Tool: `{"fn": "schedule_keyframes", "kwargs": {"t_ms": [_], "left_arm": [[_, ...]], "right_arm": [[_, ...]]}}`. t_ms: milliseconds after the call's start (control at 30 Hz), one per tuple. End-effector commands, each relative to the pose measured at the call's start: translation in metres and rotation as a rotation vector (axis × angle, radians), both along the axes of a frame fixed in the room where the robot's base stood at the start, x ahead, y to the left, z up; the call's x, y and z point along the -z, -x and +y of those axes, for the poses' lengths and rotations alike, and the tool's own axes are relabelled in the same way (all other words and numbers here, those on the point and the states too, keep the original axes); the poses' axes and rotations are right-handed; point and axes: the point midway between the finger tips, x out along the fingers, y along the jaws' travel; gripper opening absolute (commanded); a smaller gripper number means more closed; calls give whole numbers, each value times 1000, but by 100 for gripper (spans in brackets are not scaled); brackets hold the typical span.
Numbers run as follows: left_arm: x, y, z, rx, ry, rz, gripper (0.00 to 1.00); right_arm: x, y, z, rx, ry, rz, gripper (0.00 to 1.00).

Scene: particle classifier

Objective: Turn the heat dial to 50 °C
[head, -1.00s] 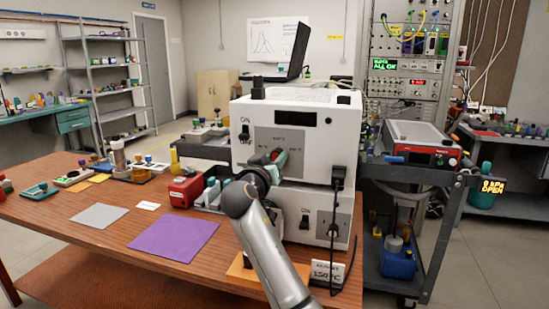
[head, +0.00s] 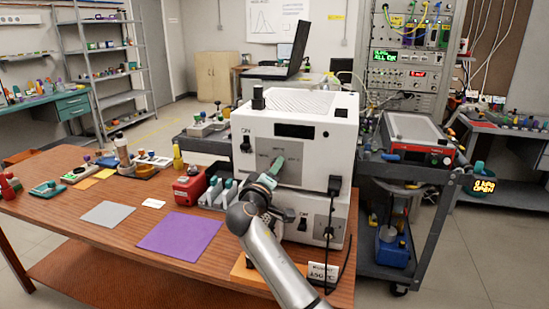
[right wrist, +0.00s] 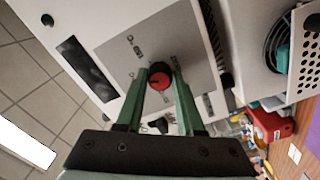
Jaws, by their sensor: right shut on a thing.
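The white heater box (head: 325,155) stands at the right end of the wooden table, with a grey panel (head: 305,160) on its front. The heat dial (right wrist: 160,80) is a round red knob with a black rim on that panel, seen in the right wrist view. My right gripper (right wrist: 159,72) has its green fingers on both sides of the knob, shut on it. In the head view my right gripper (head: 272,170) covers the dial. The panel's printed marks are too small to read, so I cannot tell the setting. My left gripper is not in view.
A dark display slot (head: 295,131) and a black switch (head: 246,141) sit near the panel. A red box (head: 189,185) and green-topped items (head: 220,190) stand left of my arm. A purple mat (head: 180,235) lies on the table. A grey cart (head: 415,180) stands at the right.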

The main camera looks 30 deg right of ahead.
Motion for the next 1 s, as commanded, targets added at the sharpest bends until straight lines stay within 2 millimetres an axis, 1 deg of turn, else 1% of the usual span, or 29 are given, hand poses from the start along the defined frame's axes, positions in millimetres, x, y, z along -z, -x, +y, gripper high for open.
{"fn": "schedule_keyframes", "kwargs": {"t_ms": [33, 200, 467, 1000], "left_arm": [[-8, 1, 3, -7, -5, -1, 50], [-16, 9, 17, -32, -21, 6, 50], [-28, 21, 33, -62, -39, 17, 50], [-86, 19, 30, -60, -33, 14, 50]], "right_arm": [[-6, 0, 0, -1, 31, 36, 0], [-6, 0, -1, 1, 137, 158, 0], [-6, 0, -1, 1, 297, 347, 0], [-7, 0, -1, 1, 631, 736, 0]]}}
